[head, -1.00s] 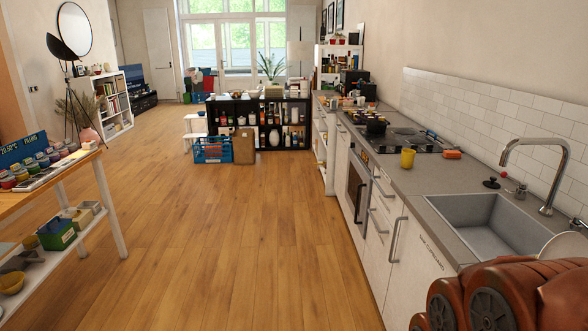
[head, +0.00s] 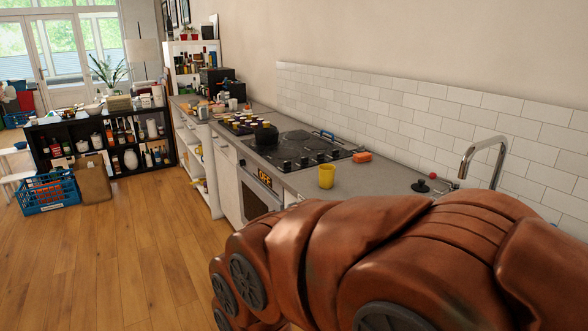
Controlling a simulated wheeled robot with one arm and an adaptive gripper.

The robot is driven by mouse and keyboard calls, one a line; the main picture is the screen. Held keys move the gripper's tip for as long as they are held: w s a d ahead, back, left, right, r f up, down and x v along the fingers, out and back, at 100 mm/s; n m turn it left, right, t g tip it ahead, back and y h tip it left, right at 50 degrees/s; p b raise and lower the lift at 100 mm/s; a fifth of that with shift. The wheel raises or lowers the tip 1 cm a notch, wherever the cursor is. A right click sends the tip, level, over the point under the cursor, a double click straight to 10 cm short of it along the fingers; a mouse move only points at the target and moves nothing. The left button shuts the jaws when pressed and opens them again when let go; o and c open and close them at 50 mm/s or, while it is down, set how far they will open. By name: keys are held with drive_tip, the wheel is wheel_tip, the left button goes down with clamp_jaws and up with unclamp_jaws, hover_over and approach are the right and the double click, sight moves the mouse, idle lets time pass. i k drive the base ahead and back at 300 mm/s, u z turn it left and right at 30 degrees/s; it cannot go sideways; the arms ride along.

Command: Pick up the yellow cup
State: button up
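The yellow cup (head: 326,176) stands upright on the grey kitchen counter (head: 362,184), near its front edge and just to the near side of the cooktop. Nothing touches it. My reddish-brown arm fills the lower right of the head view and hides the counter front and most of the sink area. My gripper is outside the picture, so its state does not show.
A black cooktop (head: 296,148) with a dark pot (head: 264,135) lies beyond the cup. An orange sponge-like block (head: 362,156), a black stopper (head: 420,186) and a tap (head: 484,150) are to the right. A blue crate (head: 50,194) stands on open wooden floor (head: 130,255).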

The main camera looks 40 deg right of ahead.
sight(326, 172)
drive_tip(key=z, duration=0.6)
drive_tip(key=i, duration=1.4)
drive_tip(key=z, duration=0.75)
